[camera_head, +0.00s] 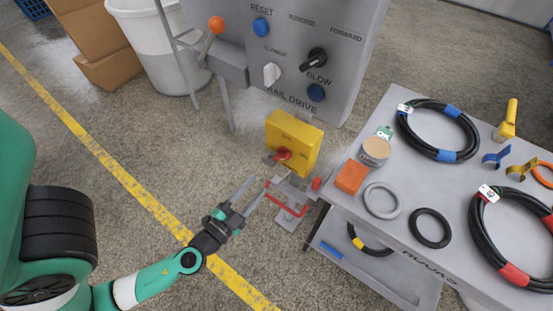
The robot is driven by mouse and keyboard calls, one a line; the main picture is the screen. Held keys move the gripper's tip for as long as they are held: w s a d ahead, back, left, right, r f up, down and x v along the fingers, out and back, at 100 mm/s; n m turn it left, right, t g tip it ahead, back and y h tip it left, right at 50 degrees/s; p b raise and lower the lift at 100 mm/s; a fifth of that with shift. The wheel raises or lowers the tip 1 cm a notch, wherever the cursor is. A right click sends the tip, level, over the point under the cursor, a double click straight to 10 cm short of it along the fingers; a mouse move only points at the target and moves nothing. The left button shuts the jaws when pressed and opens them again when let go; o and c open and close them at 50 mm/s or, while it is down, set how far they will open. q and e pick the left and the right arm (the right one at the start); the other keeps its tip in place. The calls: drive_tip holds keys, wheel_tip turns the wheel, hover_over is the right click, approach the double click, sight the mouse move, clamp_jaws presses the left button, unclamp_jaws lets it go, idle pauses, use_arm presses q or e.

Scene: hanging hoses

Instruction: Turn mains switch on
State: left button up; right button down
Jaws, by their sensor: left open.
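The mains switch appears to be the yellow box (296,138) with a red rotary handle (283,154) on its front. It stands below the grey control panel, left of the table. I cannot read the handle's setting. My left gripper (257,186) is open and empty, with its two fingers pointing up and right toward the yellow box. In the picture its fingertips are below and left of the red handle, apart from it. My right gripper is out of view.
The grey control panel (338,95) carries knobs and blue buttons. A grey stand with a red bar (287,205) is just right of my left gripper. The grey table (400,235) holds coiled hoses (438,130), an orange block (351,177) and rings. A white bin (150,50) stands behind.

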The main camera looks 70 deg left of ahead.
sight(280, 160)
use_arm(q)
drive_tip(key=p+x, duration=0.2)
drive_tip(key=x, duration=0.8)
drive_tip(key=shift+r+p, duration=0.2)
drive_tip(key=shift+p, duration=0.2)
drive_tip(key=shift+w+a+f, duration=0.1)
drive_tip(key=shift+w+a, duration=0.1)
drive_tip(key=shift+w, duration=0.15)
clamp_jaws()
